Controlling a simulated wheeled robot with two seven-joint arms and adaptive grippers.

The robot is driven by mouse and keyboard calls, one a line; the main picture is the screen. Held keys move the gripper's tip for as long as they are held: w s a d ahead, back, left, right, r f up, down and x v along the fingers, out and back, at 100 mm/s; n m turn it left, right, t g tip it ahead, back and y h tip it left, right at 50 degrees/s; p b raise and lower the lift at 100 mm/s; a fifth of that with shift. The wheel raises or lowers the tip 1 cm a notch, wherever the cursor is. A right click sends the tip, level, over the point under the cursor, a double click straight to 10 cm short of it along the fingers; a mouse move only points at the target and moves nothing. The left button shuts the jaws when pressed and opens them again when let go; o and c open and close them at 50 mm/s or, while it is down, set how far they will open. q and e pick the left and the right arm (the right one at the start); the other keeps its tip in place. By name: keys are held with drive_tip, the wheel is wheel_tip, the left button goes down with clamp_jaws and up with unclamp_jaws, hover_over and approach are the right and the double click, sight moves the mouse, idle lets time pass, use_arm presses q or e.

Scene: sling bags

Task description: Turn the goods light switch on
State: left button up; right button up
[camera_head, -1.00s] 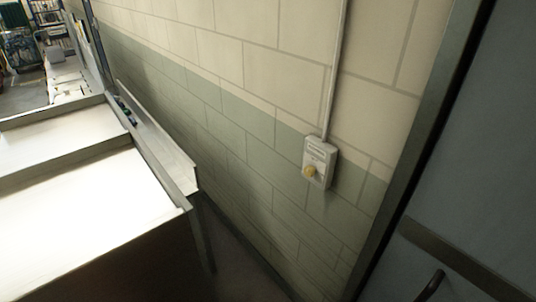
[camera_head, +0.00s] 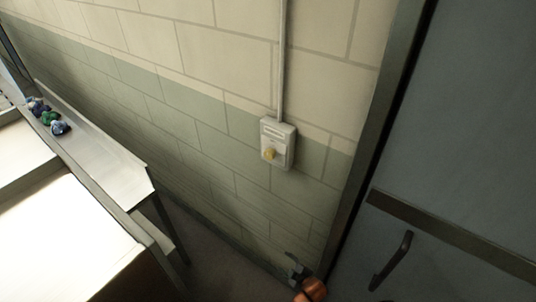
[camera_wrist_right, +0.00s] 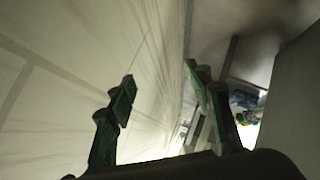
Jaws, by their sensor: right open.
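I cannot make out the switch in the right wrist view. My left gripper is not in view.
A grey door (camera_head: 455,130) with a dark handle (camera_head: 392,260) stands at the right, beside a dark frame. A white-topped counter (camera_head: 60,235) and a metal ledge (camera_head: 105,170) with several small bags (camera_head: 47,117) are at the left. Floor shows between counter and wall.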

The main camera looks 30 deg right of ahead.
sight(271, 159)
drive_tip(key=w+d+r+n+t+p, duration=0.1)
drive_tip(key=w+r+n+t, duration=0.3)
drive_tip(key=r, duration=1.1)
drive_tip(key=w+r+t, duration=0.2)
drive_tip(key=w+r, duration=0.4)
drive_tip(key=r, duration=0.9)
wheel_tip(271, 159, up, 25)
drive_tip(key=s+n+t+p, duration=0.1)
drive_tip(key=n+t, duration=0.3)
drive_tip(key=n, duration=0.1)
drive_tip(key=x, duration=0.2)
drive_tip(key=p+x, duration=0.1)
drive_tip(key=x, duration=0.1)
drive_tip(key=a+x, duration=0.1)
drive_tip(key=x, duration=0.1)
drive_tip(key=shift+r, duration=0.15)
drive_tip(key=shift+w+p, duration=0.3)
drive_tip(key=shift+w, duration=0.3)
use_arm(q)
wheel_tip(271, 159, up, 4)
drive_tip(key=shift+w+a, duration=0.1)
use_arm(e)
drive_tip(key=shift+c, duration=0.6)
